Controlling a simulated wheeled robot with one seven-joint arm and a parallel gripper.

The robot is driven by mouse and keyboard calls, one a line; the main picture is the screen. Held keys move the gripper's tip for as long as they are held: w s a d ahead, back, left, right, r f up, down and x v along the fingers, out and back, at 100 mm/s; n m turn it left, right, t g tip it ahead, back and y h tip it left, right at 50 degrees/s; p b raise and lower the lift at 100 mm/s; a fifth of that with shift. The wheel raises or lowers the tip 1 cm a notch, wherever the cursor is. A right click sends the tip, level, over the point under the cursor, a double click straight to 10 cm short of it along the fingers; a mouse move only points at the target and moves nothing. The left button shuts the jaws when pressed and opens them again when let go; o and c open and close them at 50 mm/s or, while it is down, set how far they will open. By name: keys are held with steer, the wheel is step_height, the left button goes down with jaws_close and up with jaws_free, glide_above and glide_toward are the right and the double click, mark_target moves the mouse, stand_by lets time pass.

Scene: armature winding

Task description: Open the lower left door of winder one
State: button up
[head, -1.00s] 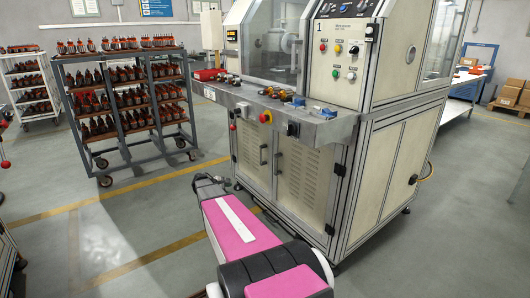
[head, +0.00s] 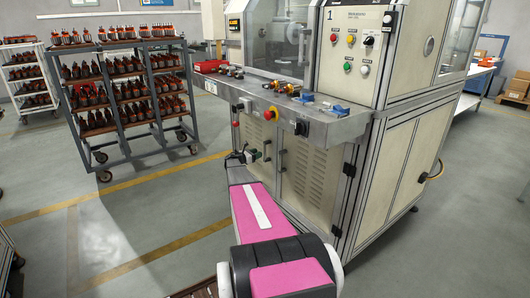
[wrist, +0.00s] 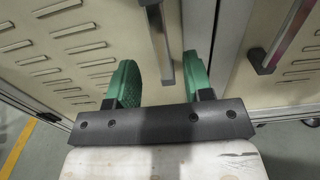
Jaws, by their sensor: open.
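Winder one (head: 405,165) is a cream cabinet with its number on the control panel. Its lower left door (head: 253,133) is shut and partly hidden behind my arm. In the wrist view, this vented door (wrist: 75,50) fills the left side, with its upright metal bar handle (wrist: 156,35) near its right edge. My gripper (wrist: 160,85) is open. Its green fingers stand left and right of the handle's lower end, with gaps on both sides; I cannot tell how deep the handle sits between them. In the head view my gripper (head: 254,154) is in front of the door.
A wheeled rack (head: 125,95) stands to the left. The floor between is clear.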

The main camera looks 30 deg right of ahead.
mark_target(265, 150)
steer(key=d, duration=0.6)
steer(key=shift+w+d, duration=0.2)
steer(key=shift+w, duration=0.1)
jaws_close()
